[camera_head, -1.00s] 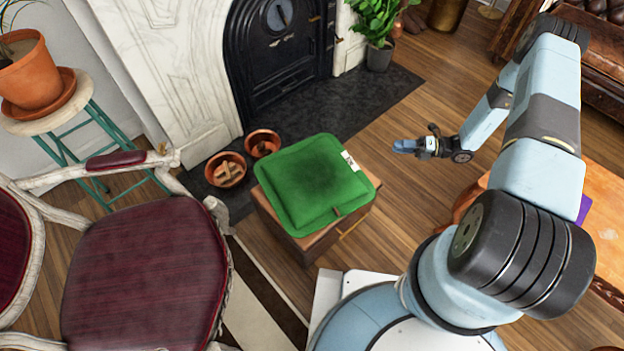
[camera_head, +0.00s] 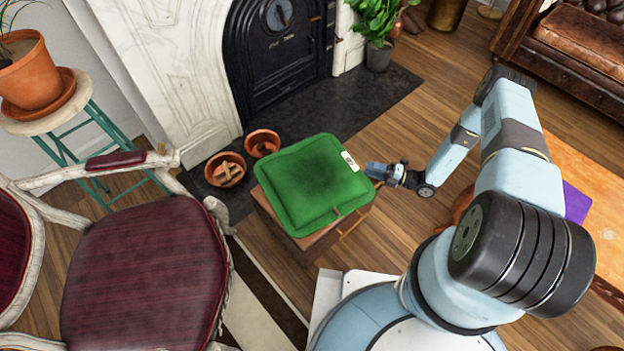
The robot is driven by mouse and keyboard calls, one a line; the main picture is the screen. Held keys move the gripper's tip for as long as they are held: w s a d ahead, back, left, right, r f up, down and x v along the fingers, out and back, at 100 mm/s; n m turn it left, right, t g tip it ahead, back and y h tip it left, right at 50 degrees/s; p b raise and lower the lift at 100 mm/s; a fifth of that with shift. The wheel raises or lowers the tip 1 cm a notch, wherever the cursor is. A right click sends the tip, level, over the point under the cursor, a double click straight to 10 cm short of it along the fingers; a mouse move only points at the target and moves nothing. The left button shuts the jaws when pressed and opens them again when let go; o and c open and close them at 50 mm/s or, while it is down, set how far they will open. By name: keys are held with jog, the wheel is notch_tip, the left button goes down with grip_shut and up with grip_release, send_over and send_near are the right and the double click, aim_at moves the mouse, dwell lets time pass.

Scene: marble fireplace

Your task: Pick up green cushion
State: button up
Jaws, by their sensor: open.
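The green cushion (camera_head: 312,185) is square and lies flat on a small wooden box-like stand (camera_head: 322,238). I cannot tell whether the fingertips touch the cushion's edge.
A burgundy chair (camera_head: 145,275) stands at the lower left. A potted plant (camera_head: 378,55) stands at the back. A wooden table (camera_head: 585,190) is at right. Bare floor shows right of the stand.

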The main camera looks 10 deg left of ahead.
aim_at(356, 164)
jog(key=shift+w+a, duration=0.3)
jog(key=shift+a, duration=0.85)
jog(key=shift+w+a, duration=0.3)
jog(key=shift+a, duration=0.9)
jog(key=shift+w+a, duration=0.3)
jog(key=shift+a, duration=0.85)
jog(key=shift+c, duration=0.4)
grip_shut()
